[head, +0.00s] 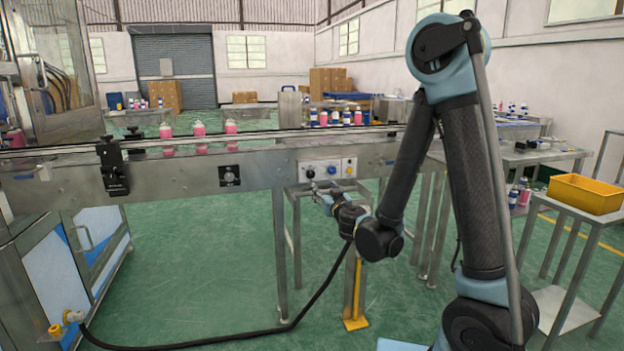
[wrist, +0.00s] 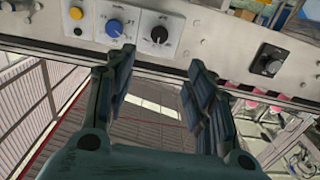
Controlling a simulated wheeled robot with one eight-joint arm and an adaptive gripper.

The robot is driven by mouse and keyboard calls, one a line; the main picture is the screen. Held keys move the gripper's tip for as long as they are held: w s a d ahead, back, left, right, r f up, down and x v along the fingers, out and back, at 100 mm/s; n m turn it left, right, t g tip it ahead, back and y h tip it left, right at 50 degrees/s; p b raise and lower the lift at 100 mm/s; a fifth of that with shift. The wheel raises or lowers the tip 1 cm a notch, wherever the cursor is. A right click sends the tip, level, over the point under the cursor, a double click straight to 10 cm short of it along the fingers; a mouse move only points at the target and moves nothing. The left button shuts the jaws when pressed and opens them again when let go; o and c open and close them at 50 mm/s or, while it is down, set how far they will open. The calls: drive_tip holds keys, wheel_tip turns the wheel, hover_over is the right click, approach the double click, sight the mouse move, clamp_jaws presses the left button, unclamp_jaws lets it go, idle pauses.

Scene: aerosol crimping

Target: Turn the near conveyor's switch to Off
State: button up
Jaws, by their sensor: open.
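The near conveyor (head: 270,165) carries a control panel (head: 342,178) on its side. The panel shows a black knob (wrist: 159,34) on a white plate, a blue knob (wrist: 114,28) and a yellow button (wrist: 76,13) in the wrist view. Which of these is the switch, and its marked position, is too small to read. My gripper (wrist: 160,80) is open and empty, with its two fingers apart just short of the panel, either side of the black knob's line. In the head view my gripper (head: 316,190) is just below the panel's left end.
A separate black dial box (wrist: 269,60) sits on the same conveyor side; it also shows in the head view (head: 229,175). Pink bottles (head: 199,130) stand on the conveyor. A yellow bin (head: 585,193) is on a stand at right. A black hose (head: 290,322) crosses the floor.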

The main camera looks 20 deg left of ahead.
sight(311, 174)
drive_tip(key=x, duration=1.7)
drive_tip(key=shift+w+d, duration=0.1)
drive_tip(key=shift+w, duration=0.05)
drive_tip(key=shift+c, duration=0.3)
drive_tip(key=c, duration=1)
